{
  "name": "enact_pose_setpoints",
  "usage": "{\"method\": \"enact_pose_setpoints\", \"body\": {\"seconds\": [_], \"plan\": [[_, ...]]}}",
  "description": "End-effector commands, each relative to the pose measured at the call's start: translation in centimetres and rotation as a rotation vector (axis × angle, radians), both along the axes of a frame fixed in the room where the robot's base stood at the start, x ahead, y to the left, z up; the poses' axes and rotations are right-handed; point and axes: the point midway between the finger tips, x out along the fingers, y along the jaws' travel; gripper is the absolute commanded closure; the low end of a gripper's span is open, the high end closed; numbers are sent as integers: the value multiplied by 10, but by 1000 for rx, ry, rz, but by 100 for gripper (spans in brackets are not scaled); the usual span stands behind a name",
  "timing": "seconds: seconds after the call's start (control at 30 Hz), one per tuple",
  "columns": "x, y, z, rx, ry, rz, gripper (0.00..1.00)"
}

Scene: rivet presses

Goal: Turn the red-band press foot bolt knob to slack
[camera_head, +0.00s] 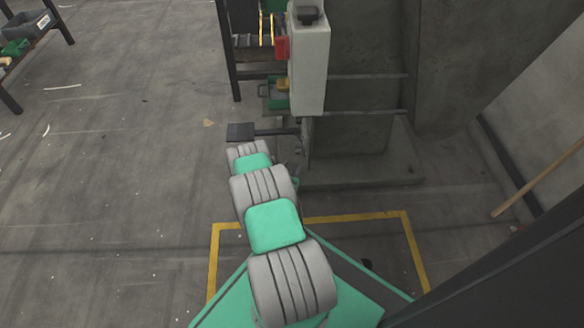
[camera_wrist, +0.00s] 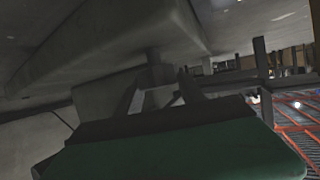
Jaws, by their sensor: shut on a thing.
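In the wrist view my gripper (camera_wrist: 162,84) has its two fingers reaching up from the green body, low beneath a large grey casting. They are closed around a small dark grey upright part (camera_wrist: 156,72), which looks like the foot bolt knob; the dim light hides its outline and any mark on it. In the head view my arm runs forward to the foot of a large grey press (camera_head: 350,90). The arm covers my gripper and the knob there. I see no red band on the press in either view.
A wooden pole (camera_head: 540,180) leans at the right. The floor to the left is mostly clear.

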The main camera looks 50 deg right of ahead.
Motion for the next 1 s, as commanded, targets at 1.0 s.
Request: {"method": "enact_pose_setpoints", "body": {"seconds": [1.0], "plan": [[-22, 66, 31, 1, 2, 1, 33]]}}
